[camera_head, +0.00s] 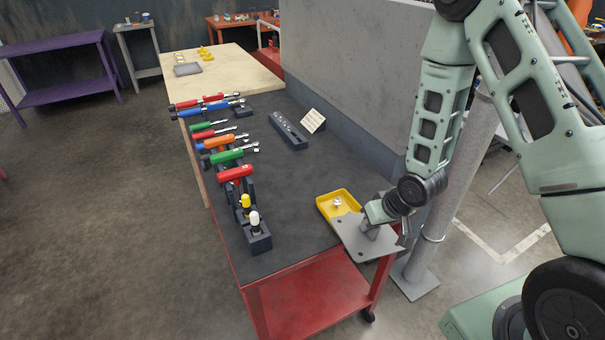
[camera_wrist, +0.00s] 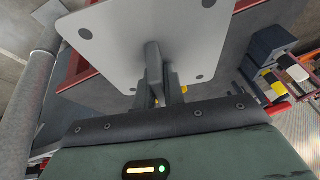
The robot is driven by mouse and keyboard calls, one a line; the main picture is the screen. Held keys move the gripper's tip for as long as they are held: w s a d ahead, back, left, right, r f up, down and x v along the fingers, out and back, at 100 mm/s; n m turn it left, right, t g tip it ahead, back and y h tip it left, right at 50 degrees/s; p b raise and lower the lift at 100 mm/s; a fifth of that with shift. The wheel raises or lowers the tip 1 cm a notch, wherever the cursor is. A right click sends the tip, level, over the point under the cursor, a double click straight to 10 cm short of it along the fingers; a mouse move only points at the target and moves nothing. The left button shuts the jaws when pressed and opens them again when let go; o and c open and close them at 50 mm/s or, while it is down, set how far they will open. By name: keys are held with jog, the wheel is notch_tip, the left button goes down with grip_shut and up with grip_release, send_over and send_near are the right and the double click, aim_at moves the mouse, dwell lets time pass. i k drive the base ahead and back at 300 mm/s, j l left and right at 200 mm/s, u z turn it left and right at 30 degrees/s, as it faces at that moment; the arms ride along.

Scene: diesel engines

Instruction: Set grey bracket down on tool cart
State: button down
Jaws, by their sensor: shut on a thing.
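The grey bracket (camera_head: 367,243) is a flat plate with holes near its corners and a short upright part. My gripper (camera_head: 372,226) is shut on that upright part, and the plate sits below the fingers at the near right corner of the red tool cart (camera_head: 318,296). In the wrist view the bracket (camera_wrist: 150,40) fills the top middle, with the gripper fingers (camera_wrist: 165,88) on its upright part. Part of the plate reaches past the cart's right edge. I cannot tell whether the plate touches the dark top.
A yellow tray (camera_head: 338,203) with a small part in it lies just behind the bracket. Screwdrivers and other tools in racks (camera_head: 222,150) line the cart's left side. A dark socket strip (camera_head: 288,131) and a small card (camera_head: 313,121) lie farther back. The middle of the top (camera_head: 290,190) is clear.

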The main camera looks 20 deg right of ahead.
aim_at(329, 176)
jog(key=l+u, duration=0.35)
jog(key=k+l+u, duration=0.1)
jog(key=l+u, duration=0.3)
jog(key=k+l+u, duration=0.15)
jog(key=l+u, duration=0.2)
jog(key=i+u, duration=0.1)
jog(key=i, duration=0.35)
jog(key=i+l+u, duration=0.1)
jog(key=i, duration=0.35)
jog(key=l, duration=0.1)
